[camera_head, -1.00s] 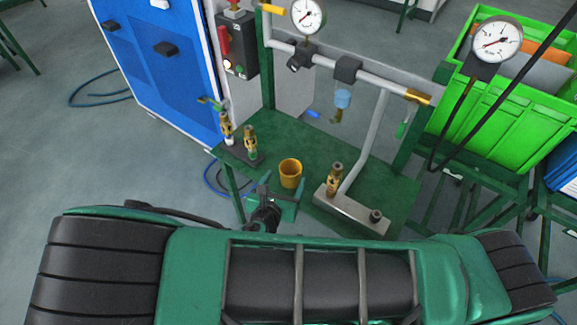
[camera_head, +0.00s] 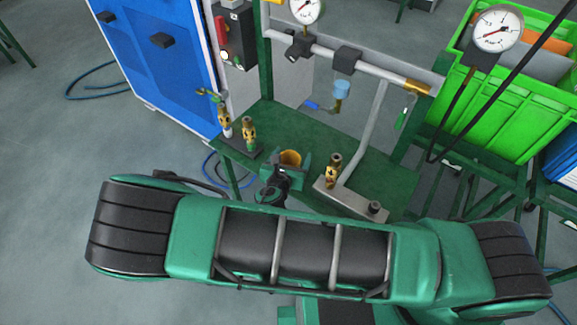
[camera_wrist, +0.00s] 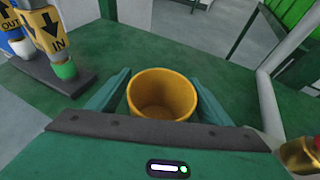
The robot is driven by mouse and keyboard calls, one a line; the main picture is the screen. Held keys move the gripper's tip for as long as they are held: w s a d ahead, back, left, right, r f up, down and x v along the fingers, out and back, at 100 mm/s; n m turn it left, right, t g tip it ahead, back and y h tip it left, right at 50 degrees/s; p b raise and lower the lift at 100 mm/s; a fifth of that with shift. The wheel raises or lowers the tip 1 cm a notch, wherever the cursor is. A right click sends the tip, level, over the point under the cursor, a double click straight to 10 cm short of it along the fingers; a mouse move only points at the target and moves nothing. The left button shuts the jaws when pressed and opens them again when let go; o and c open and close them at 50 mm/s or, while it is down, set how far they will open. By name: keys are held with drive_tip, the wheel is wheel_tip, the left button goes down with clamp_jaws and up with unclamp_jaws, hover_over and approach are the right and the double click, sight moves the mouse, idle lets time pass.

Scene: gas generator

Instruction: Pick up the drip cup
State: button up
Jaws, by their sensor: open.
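The drip cup (camera_head: 291,158) is a small yellow-orange open cup standing upright on the green table. In the wrist view the cup (camera_wrist: 162,94) sits between the two green fingers of my gripper (camera_wrist: 158,90), mouth up, and looks empty. My gripper (camera_head: 290,166) is open, with one finger on each side of the cup. A gap shows on the left of the cup; on the right the finger is close, and I cannot tell whether it touches. In the head view my gripper hides the cup's lower part.
Two brass valves (camera_head: 249,134) on a dark base stand to the left. Another valve (camera_head: 334,171) on a grey metal block (camera_head: 345,200) stands close to the right. The green table (camera_head: 300,128) is clear behind the cup.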

drive_tip(key=shift+c, duration=0.2)
drive_tip(key=c, duration=1.1)
drive_tip(key=shift+r, duration=0.1)
